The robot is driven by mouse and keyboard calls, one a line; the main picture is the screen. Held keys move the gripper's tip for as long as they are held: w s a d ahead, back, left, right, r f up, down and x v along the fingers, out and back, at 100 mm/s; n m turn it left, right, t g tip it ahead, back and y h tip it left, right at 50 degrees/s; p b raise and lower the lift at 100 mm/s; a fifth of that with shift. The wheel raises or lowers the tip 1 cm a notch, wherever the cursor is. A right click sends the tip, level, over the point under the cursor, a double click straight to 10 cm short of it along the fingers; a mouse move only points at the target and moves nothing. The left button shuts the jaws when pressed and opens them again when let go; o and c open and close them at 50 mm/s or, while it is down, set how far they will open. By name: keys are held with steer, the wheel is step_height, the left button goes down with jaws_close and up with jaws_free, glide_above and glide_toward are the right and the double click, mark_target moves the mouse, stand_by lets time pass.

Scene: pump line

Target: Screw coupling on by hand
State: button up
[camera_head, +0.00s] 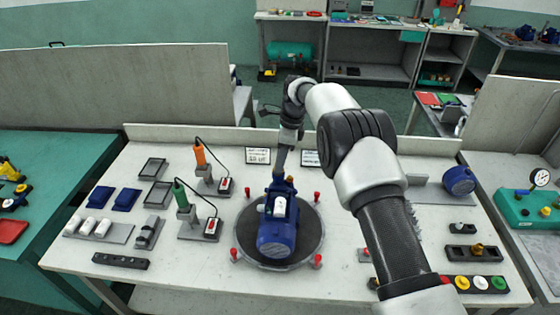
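A blue pump (277,236) with a white label or cap on top lies on a round dark turntable (243,249) in the middle of the white bench. My arm reaches in from the right and bends down behind the pump. My gripper (280,170) points down at the far end of the pump, close to or touching it. The fingertips are too small and partly hidden, so I cannot tell whether they hold anything. I cannot make out a coupling for certain. A small brass-coloured fitting (477,248) stands in a dark holder at the right.
Red posts (317,261) ring the turntable. Two corded screwdrivers, orange (200,154) and green (181,194), stand in holders at left. Trays (158,193) and blue pads (126,199) lie further left. A blue motor (459,181) sits at right. Coloured caps (480,283) line the front right.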

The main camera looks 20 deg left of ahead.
steer(key=n, duration=0.3)
steer(key=shift+w+g, duration=0.1)
steer(key=shift+g, duration=0.2)
stand_by(0.4)
jaws_close()
steer(key=shift+f, duration=0.1)
steer(key=shift+s+m+b, duration=0.2)
steer(key=shift+m+b, duration=0.25)
steer(key=shift+m, duration=1.15)
